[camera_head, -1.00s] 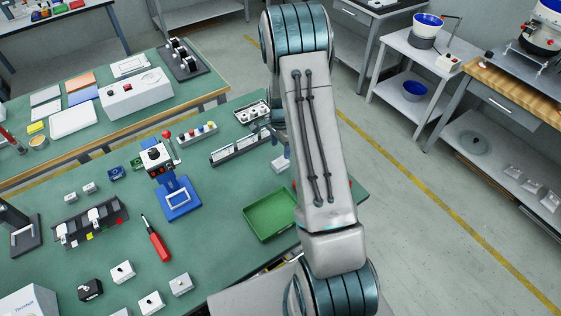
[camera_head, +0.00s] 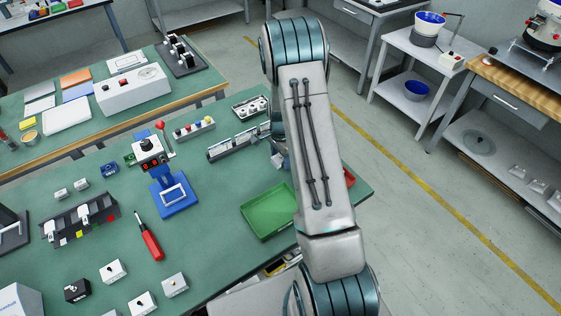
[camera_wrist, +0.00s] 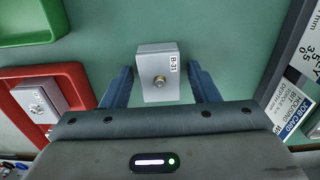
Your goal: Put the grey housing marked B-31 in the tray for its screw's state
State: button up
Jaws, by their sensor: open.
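The light grey housing marked B-31 (camera_wrist: 157,62) lies on the green bench top in the wrist view. My gripper (camera_wrist: 159,72) is open, with one blue finger on each side of the housing and a gap visible at each side. The green tray (camera_head: 247,211) is empty where visible, and its corner shows in the wrist view (camera_wrist: 36,40). The red tray (camera_wrist: 72,77) holds another grey housing (camera_wrist: 40,100). In the head view my arm hides most of the red tray (camera_head: 349,176).
A printed job card board (camera_wrist: 295,90) lies right of the housing. In the head view, several housings (camera_head: 113,271), a red screwdriver (camera_head: 149,237), a blue stand (camera_head: 174,195) and a black rack (camera_head: 80,222) occupy the bench left of the green tray.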

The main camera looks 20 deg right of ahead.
jog(key=c, duration=1)
jog(key=shift+r+p, duration=1.65)
jog(key=shift+r, duration=1.4)
